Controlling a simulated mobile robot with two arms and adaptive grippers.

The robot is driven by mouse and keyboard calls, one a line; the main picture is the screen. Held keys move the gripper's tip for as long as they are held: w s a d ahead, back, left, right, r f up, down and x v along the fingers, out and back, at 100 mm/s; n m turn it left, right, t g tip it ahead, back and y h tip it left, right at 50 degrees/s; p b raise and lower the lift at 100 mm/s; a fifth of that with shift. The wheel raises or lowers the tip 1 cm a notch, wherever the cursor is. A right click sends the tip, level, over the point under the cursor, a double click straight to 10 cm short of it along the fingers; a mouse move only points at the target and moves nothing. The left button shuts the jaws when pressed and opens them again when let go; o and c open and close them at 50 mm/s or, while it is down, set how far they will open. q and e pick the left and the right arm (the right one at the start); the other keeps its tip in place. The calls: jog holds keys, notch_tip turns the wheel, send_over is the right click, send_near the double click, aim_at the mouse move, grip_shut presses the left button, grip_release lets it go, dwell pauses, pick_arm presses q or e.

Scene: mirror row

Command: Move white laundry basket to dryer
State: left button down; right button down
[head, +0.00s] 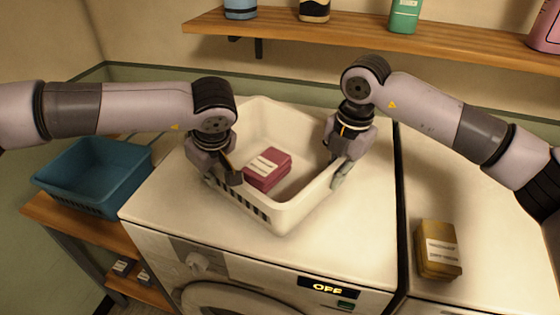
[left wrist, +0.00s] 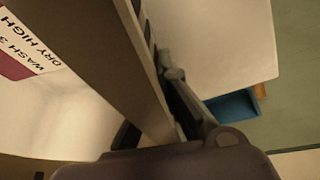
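The white laundry basket (head: 288,216) is on or just above the top of the left white machine (head: 190,225), turned at an angle. A red labelled pack (head: 267,170) lies inside; part of it shows in the left wrist view (left wrist: 15,67). My left gripper (head: 229,178) is at the basket's left wall, which runs between its fingers in the left wrist view (left wrist: 160,128). My right gripper (head: 338,172) is at the right wall, its fingers close around the rim. Both look shut on the basket. Neither machine is marked as the dryer.
A second white machine (head: 450,295) stands close on the right, with a yellow-brown box (head: 437,248) on top. A blue basket (head: 92,172) sits on a wooden shelf unit at left. A wall shelf (head: 420,42) with bottles hangs behind. The left machine's display reads OFF.

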pick_arm(q)
jog(key=c, duration=2.3)
grip_release()
jog(key=shift+f+b, duration=0.35)
jog(key=shift+f, duration=0.25)
pick_arm(e)
jog(key=c, duration=2.3)
grip_release()
jog(key=shift+f, duration=0.6)
pick_arm(q)
jog(key=shift+o, duration=1.3)
jog(key=shift+s+r, duration=0.1)
jog(key=shift+r, duration=0.1)
pick_arm(e)
jog(key=shift+o, duration=1.3)
jog(key=shift+s+r, duration=0.1)
jog(key=shift+r, duration=0.1)
pick_arm(q)
jog(key=shift+o, duration=1.2)
pick_arm(e)
jog(key=shift+o, duration=1.2)
jog(key=shift+r, duration=0.1)
pick_arm(q)
jog(key=v, duration=1.1)
jog(key=shift+r, duration=0.4)
pick_arm(e)
notch_tip(320, 180, up, 12)
jog(key=d, duration=0.1)
jog(key=shift+s, duration=0.35)
